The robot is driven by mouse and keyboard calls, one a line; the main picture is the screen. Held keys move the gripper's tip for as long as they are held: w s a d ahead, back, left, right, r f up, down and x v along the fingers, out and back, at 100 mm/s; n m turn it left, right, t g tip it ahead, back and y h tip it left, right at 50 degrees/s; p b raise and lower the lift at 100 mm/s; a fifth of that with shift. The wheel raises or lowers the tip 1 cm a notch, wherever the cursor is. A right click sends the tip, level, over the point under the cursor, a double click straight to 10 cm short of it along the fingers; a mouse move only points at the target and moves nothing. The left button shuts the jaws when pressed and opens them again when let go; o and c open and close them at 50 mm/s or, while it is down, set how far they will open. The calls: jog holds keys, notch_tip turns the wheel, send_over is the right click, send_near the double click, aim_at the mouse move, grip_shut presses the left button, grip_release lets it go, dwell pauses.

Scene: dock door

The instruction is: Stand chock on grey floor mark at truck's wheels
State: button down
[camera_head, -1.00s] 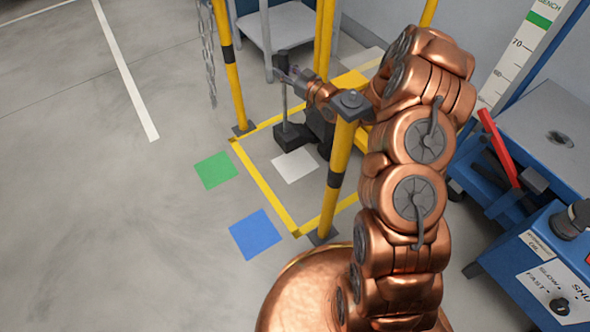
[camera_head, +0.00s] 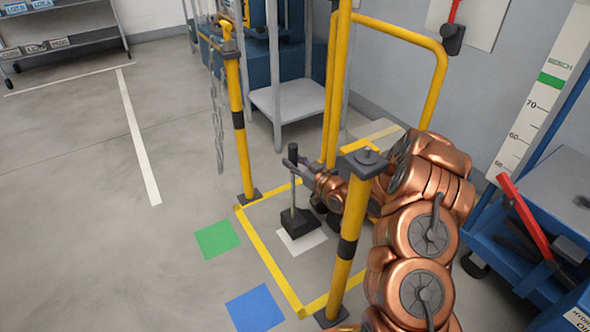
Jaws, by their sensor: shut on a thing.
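The chock (camera_head: 300,223) is a dark block with an upright pole and a dark grip on top. My gripper (camera_head: 293,166) is shut on the chock's pole near its top, and the chock hangs or stands upright. Its base covers the far part of a pale grey floor mark (camera_head: 305,245); I cannot tell whether it touches the floor. The yellow truck (camera_head: 441,75) is behind my arm, with its tubular handle showing. Its dark wheels (camera_head: 334,224) show just right of the chock, partly hidden by my arm and a yellow post.
A yellow post (camera_head: 346,250) stands close in front of my forearm; another post (camera_head: 238,130) with a chain stands left. Green (camera_head: 217,238) and blue (camera_head: 255,308) marks lie outside the yellow floor outline. A blue cart (camera_head: 520,235) is at right. Floor at left is clear.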

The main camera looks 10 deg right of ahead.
notch_tip(320, 180, down, 6)
jog(key=b, duration=0.2)
dwell(0.3)
jog(key=shift+f, duration=0.25)
jog(key=c, duration=0.8)
grip_release()
jog(key=shift+f, duration=0.1)
jog(key=shift+r+p+v, duration=0.1)
jog(key=shift+p+v, duration=0.9)
jog(key=shift+v, duration=2)
jog(key=shift+r+p+v, duration=0.15)
jog(key=shift+p+v, duration=0.8)
jog(key=shift+v, duration=2.05)
